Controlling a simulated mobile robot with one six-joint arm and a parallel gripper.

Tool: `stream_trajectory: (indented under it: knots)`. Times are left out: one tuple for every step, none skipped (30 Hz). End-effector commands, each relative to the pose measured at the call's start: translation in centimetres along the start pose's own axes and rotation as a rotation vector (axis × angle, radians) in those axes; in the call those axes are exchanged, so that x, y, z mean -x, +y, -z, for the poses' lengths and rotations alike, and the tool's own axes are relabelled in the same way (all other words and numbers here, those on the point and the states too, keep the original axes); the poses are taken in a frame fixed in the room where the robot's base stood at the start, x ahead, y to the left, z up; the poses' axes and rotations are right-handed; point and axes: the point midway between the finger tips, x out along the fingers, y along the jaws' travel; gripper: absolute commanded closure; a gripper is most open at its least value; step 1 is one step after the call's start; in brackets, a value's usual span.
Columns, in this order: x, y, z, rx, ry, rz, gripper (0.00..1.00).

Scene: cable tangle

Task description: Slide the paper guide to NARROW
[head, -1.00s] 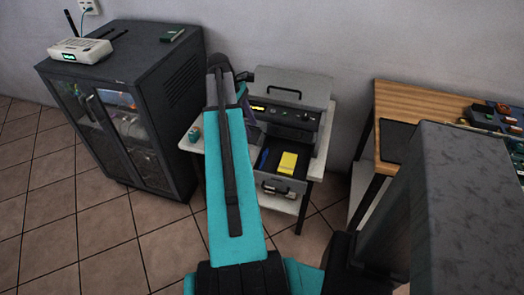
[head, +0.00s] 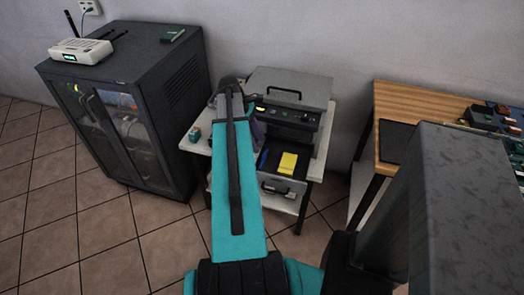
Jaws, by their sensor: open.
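A grey printer-like machine (head: 312,88) stands on a small white table at the back centre. Its lid has a dark handle, and its front panel has a small lit display and buttons. Below the panel, a drawer (head: 284,184) is pulled out. A yellow block or pad (head: 288,162) and a blue item (head: 263,158) lie in it. I cannot make out the paper guide or its position. My teal arm crosses the view and hides the machine's left side. My gripper is hidden behind the arm; its fingers do not show.
A dark cabinet (head: 125,85) with a white router (head: 80,50) on top stands at left. A teal cup-like item (head: 194,134) sits on the white table (head: 199,144). A wooden table (head: 425,102) with small parts is at right. Tiled floor lies open at left.

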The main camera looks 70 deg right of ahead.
Motion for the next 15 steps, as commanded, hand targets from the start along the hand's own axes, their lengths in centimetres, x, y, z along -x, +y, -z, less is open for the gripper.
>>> stream_trajectory:
  knots:
    - [-0.7, -0.1, -0.1, 0.000, -0.001, 0.002, 0.58]
    - [-1.0, -0.1, -0.1, 0.000, -0.001, 0.002, 0.58]
    - [-1.4, -0.1, -0.1, -0.001, -0.001, 0.002, 0.58]
    - [-1.8, -0.1, -0.1, -0.001, -0.001, 0.002, 0.58]
    - [-2.2, -0.1, -0.1, -0.001, -0.001, 0.002, 0.58]
    - [-2.7, -0.1, -0.1, -0.001, -0.001, 0.002, 0.58]
    - [-3.0, -0.1, -0.1, -0.001, -0.001, 0.002, 0.58]
    - [-3.3, -0.1, -0.1, -0.001, -0.001, 0.002, 0.58]
    - [-3.7, -0.1, -0.1, -0.001, -0.001, 0.002, 0.58]
    - [-4.0, 0.0, -0.1, 0.000, -0.001, 0.002, 0.58]
    - [-4.3, -0.1, -0.1, 0.000, -0.001, 0.002, 0.58]
    - [-4.7, -0.1, -0.1, 0.000, -0.001, 0.002, 0.58]
    - [-4.9, 0.0, -0.1, 0.000, -0.001, 0.002, 0.58]
    - [-5.1, 0.0, 0.0, 0.000, -0.001, 0.001, 0.58]
    - [-5.3, 0.0, 0.0, 0.000, 0.000, 0.001, 0.58]
